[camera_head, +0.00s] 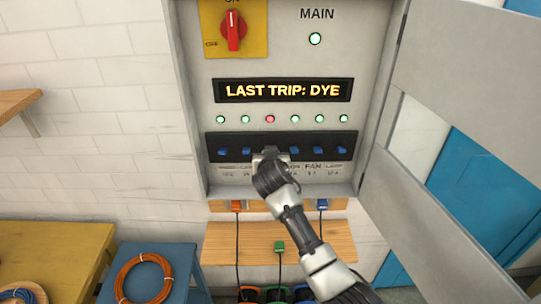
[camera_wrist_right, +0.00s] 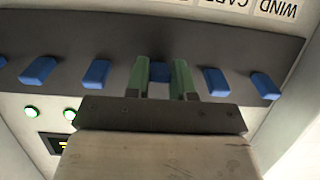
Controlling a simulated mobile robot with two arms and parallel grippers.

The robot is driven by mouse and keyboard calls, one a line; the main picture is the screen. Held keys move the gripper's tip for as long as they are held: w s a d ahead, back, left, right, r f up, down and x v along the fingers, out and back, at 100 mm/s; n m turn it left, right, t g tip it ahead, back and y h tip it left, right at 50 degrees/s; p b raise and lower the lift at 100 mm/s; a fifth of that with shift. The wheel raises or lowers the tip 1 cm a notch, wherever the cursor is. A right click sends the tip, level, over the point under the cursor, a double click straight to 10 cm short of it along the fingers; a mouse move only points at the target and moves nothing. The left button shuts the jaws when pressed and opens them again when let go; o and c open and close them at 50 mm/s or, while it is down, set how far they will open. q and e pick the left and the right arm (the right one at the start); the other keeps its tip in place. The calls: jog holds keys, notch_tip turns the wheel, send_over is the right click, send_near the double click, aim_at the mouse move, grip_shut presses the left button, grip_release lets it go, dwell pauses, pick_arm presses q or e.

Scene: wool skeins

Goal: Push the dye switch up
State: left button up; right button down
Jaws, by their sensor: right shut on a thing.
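The panel's black switch strip (camera_head: 208,145) carries a row of blue switches. My right gripper (camera_head: 270,156) is at the third switch from the left, under the only red light (camera_head: 270,119), and covers that switch and its label. In the right wrist view, the two green fingers (camera_wrist_right: 161,80) are shut on the blue dye switch (camera_wrist_right: 160,72), one on each side. Whether it is up or down cannot be told. The display (camera_head: 283,90) reads "LAST TRIP: DYE". My left gripper is not in view.
Neighbouring blue switches (camera_head: 246,151) (camera_head: 294,151) stand close on both sides. A red knob (camera_head: 233,30) and a lit MAIN light (camera_head: 315,38) are above. The open cabinet door (camera_head: 440,215) is at right. A wooden shelf (camera_head: 330,240) with cables is below.

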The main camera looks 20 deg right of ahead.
jog(key=shift+w+r+g+y, duration=0.1)
jog(key=shift+r+g+y, duration=0.25)
jog(key=shift+g, duration=0.6)
jog(key=shift+w+r+g+y, duration=0.15)
jog(key=shift+r+g, duration=0.25)
jog(key=shift+g, duration=0.55)
jog(key=shift+s, duration=0.1)
jog(key=c, duration=1)
grip_release()
jog(key=shift+o, duration=0.2)
jog(key=shift+s+r, duration=0.1)
jog(key=b+v, duration=0.3)
jog(key=v, duration=0.7)
jog(key=shift+r, duration=0.25)
jog(key=shift+s, duration=0.1)
